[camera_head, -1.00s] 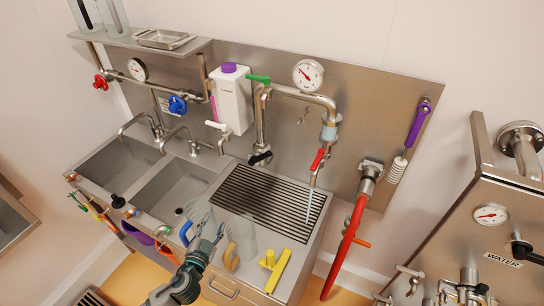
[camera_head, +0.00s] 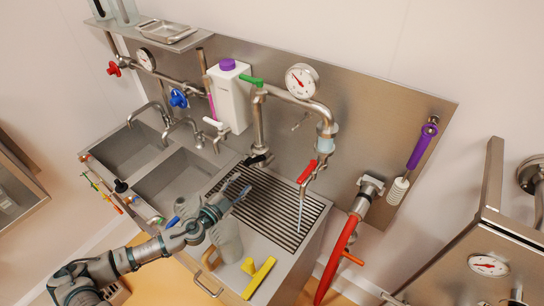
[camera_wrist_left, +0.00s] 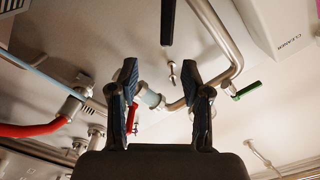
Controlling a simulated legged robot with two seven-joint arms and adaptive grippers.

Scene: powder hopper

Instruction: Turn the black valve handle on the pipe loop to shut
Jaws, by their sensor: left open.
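The pipe loop (camera_head: 258,122) stands against the steel back panel. Its black valve handle (camera_head: 258,160) sits low on the loop's left leg, just above the ribbed drainboard. In the left wrist view the black handle (camera_wrist_left: 168,22) shows as a dark bar at the top, beyond the fingertips and apart from them. My left gripper (camera_head: 236,188) is open and empty over the left part of the drainboard, in front of and below the handle. Its two fingers (camera_wrist_left: 162,82) stand apart in the wrist view. My right gripper is not in view.
A green handle (camera_head: 251,82) and red handle (camera_head: 307,171) are also on the loop. Water runs from the spout. The white cleaner bottle (camera_head: 229,98) is left of the loop; a red hose (camera_head: 337,260) hangs right.

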